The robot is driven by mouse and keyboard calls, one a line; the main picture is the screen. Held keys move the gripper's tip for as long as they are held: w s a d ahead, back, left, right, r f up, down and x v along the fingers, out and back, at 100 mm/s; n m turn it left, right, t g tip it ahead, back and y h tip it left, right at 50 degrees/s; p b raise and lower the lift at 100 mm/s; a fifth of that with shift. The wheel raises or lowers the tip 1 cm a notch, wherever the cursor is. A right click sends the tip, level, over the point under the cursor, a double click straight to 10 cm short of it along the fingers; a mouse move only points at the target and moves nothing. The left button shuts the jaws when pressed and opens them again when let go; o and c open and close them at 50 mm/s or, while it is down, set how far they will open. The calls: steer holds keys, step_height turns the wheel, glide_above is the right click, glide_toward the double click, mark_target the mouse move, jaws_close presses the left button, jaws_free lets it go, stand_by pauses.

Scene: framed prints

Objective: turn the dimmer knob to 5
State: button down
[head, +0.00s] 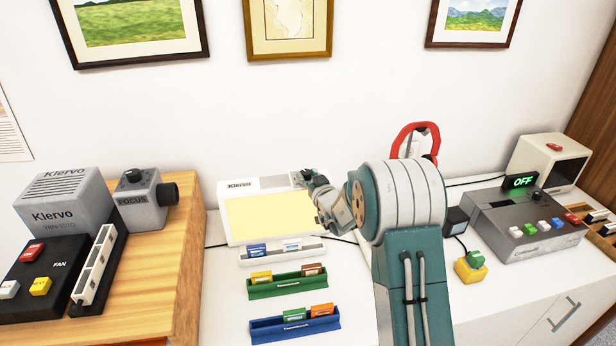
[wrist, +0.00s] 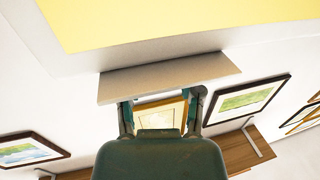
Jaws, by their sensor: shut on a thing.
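The white light panel (head: 234,209) with a glowing yellow face (head: 268,218) stands against the wall on the white counter. It also shows in the wrist view as a yellow area (wrist: 150,22). My gripper (head: 302,178) is at the panel's upper right corner, shut on the dimmer knob there. The knob is mostly hidden by the fingers in the head view. In the wrist view, a grey-beige slab (wrist: 168,76) lies across my fingertips (wrist: 162,102); I cannot tell how the knob is turned. No scale numbers or pointer are readable.
Trays with coloured blocks, including a green one (head: 287,286) and a blue one (head: 295,325), lie before the panel. A grey control box (head: 525,222) with an OFF display stands right. A wooden cabinet (head: 170,262) with grey devices stands left. A red handle-like loop (head: 415,127) shows behind my arm.

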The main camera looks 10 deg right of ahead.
steer(key=shift+c, duration=1.3)
jaws_free()
steer(key=v, duration=1.1)
steer(key=shift+s, duration=0.4)
steer(key=shift+d, duration=0.15)
